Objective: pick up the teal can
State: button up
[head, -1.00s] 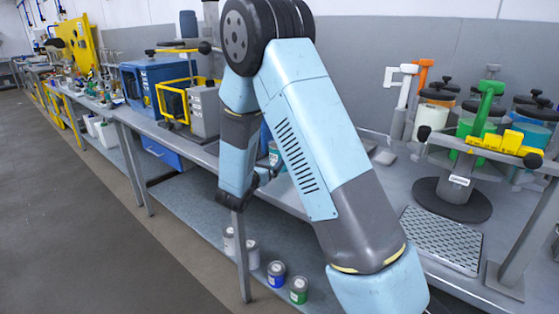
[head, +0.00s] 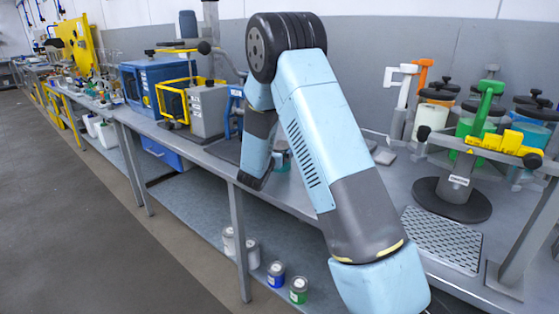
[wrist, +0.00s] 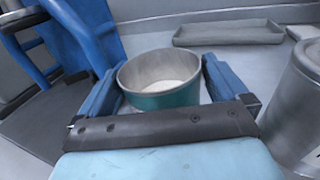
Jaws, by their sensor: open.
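The teal can (wrist: 165,98) stands upright on the bench in the wrist view, with a bare metal inside and a pale bottom or content. My gripper (wrist: 161,84) is open, its two blue fingers on the left and right sides of the can. Whether either finger touches it cannot be told; the can's lower near side is hidden by the gripper body. In the head view, a bit of the teal can (head: 281,160) shows between my arm links, and the arm hides most of it and the gripper.
A blue frame (wrist: 85,35) stands close left of the gripper in the wrist view. A grey cylinder (wrist: 295,105) is close on the right, and a flat grey tray (wrist: 228,33) lies behind. In the head view, several cans (head: 275,274) stand on the lower shelf.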

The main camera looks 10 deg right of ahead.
jog(key=shift+x, duration=1.05)
jog(key=shift+c, duration=0.3)
jog(key=c, duration=0.9)
